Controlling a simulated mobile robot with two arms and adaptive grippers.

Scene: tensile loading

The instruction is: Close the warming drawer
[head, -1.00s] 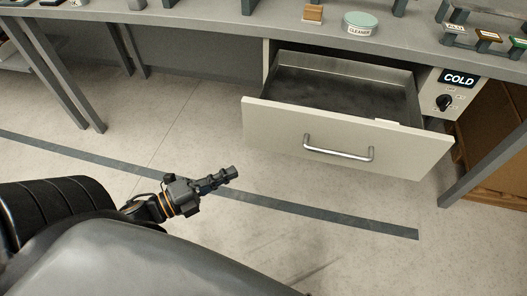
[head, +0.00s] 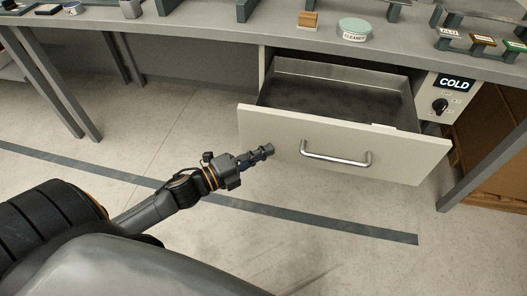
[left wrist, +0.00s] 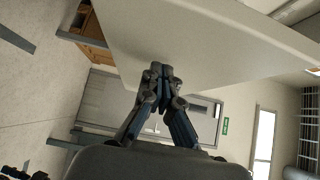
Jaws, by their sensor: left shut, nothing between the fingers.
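The warming drawer (head: 400,152) is pulled out below the bench, with a pale front panel and a metal bar handle (head: 336,158). Its dark inside shows from above and looks empty. My left gripper (head: 270,150) is shut and empty, in front of the left part of the drawer front, left of the handle. In the left wrist view the shut fingertips (left wrist: 161,72) are close to the pale drawer front (left wrist: 200,40); whether they touch it I cannot tell. My right gripper is not in view.
A control panel with a "COLD" display (head: 454,84) and a black knob (head: 440,106) is right of the drawer. The bench top (head: 220,28) carries a cleaner tin (head: 354,28) and a wooden block (head: 309,20). A bench leg (head: 480,170) stands at right. The floor before the drawer is clear.

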